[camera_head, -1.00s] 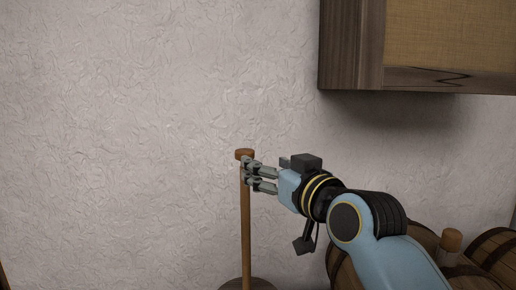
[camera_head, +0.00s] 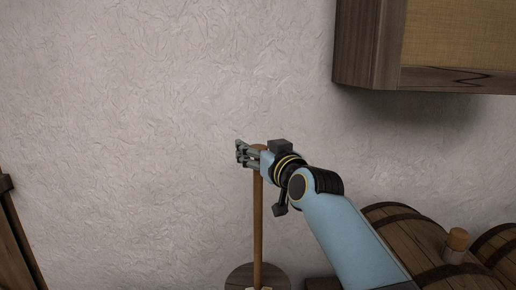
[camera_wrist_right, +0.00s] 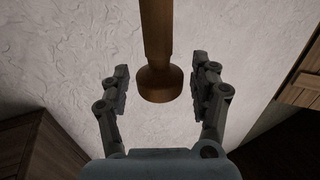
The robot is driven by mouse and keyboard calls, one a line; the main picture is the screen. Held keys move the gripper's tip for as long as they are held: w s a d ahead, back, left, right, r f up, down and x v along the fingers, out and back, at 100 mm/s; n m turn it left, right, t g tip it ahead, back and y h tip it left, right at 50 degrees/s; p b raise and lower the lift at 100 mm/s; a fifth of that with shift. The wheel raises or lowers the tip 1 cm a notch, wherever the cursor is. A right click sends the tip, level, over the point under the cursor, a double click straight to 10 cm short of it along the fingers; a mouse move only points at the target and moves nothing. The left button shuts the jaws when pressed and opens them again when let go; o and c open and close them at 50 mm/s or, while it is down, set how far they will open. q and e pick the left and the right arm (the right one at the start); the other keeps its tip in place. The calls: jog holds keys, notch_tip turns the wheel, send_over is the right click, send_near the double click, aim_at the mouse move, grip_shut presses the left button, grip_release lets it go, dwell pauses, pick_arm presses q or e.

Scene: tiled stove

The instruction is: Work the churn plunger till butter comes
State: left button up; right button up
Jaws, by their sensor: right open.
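The churn plunger (camera_head: 258,215) is an upright wooden rod with a rounded knob on top. It stands up from the round wooden churn lid (camera_head: 240,278) at the bottom of the head view. My right gripper (camera_head: 241,153) is at the top of the rod, with its fingers reaching past it. In the right wrist view, the plunger knob (camera_wrist_right: 159,84) lies between the two spread fingers (camera_wrist_right: 162,88), with a gap on each side. The gripper is open. The churn body is mostly below the picture. My left gripper is not in view.
Wooden barrels (camera_head: 405,235) lie at the lower right, one with a peg (camera_head: 457,240) on it. A wall cabinet (camera_head: 365,45) hangs at the upper right. A dark wooden piece (camera_head: 15,240) stands at the left edge. The plastered wall (camera_head: 150,120) is behind.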

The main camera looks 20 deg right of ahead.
grip_shut()
dwell(0.4)
jog(key=shift+w+f, duration=0.1)
jog(key=shift+f, duration=0.1)
